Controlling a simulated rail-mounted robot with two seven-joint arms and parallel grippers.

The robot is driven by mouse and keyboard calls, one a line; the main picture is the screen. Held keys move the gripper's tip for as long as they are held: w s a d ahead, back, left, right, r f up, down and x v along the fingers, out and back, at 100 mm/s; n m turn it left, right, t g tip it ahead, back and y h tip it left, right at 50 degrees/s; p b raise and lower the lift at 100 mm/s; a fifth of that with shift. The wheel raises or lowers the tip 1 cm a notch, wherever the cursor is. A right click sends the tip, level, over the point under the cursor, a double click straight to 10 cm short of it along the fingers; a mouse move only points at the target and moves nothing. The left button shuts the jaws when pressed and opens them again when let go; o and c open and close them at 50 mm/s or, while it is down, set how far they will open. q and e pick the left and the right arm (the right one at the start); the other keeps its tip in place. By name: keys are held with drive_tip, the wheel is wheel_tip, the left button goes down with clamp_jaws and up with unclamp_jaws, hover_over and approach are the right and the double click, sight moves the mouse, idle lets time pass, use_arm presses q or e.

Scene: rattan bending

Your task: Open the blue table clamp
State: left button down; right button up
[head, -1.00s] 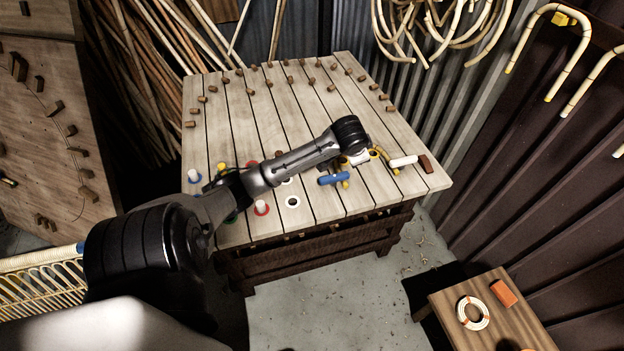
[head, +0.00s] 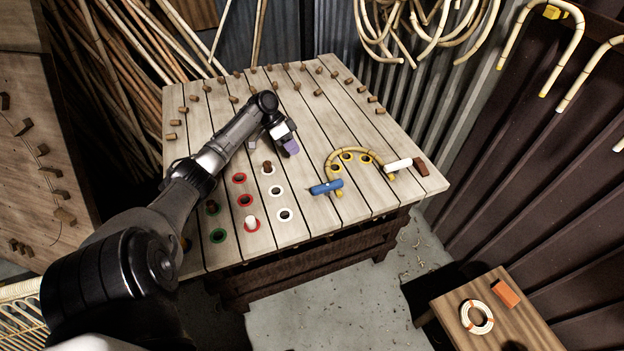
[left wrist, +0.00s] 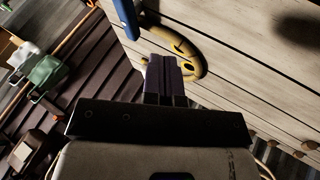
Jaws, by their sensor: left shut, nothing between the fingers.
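The blue table clamp (head: 326,187) lies at the table's front middle, at the left foot of a bent yellow rattan arch (head: 337,157). Whether its jaw is open or shut I cannot tell. In the left wrist view, part of the blue clamp (left wrist: 126,18) shows at the top, beside the yellow arch (left wrist: 205,65). My left gripper (head: 291,147), with purple fingers, is over the table, up and left of the clamp and apart from it. In the left wrist view its fingers (left wrist: 163,78) are together and empty. My right gripper is not in view.
A white clamp handle (head: 398,165) with a brown block (head: 420,167) is at the arch's right foot. Several ringed holes and pegs (head: 245,200) are left of the clamp. Small wooden pegs line the table's far edges. A small side table (head: 500,320) stands at lower right.

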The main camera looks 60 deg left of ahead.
sight(327, 189)
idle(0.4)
use_arm(q)
drive_tip(key=b+x, duration=0.2)
drive_tip(key=x, duration=0.8)
drive_tip(key=shift+f, duration=0.3)
drive_tip(key=shift+s+d+r+p, duration=0.1)
drive_tip(key=shift+d+r+p, duration=0.1)
drive_tip(key=shift+d, duration=0.3)
drive_tip(key=shift+d+r+p, duration=0.1)
drive_tip(key=shift+d+p, duration=0.05)
drive_tip(key=shift+d, duration=0.4)
drive_tip(key=shift+s+d, duration=0.1)
drive_tip(key=shift+d, duration=0.8)
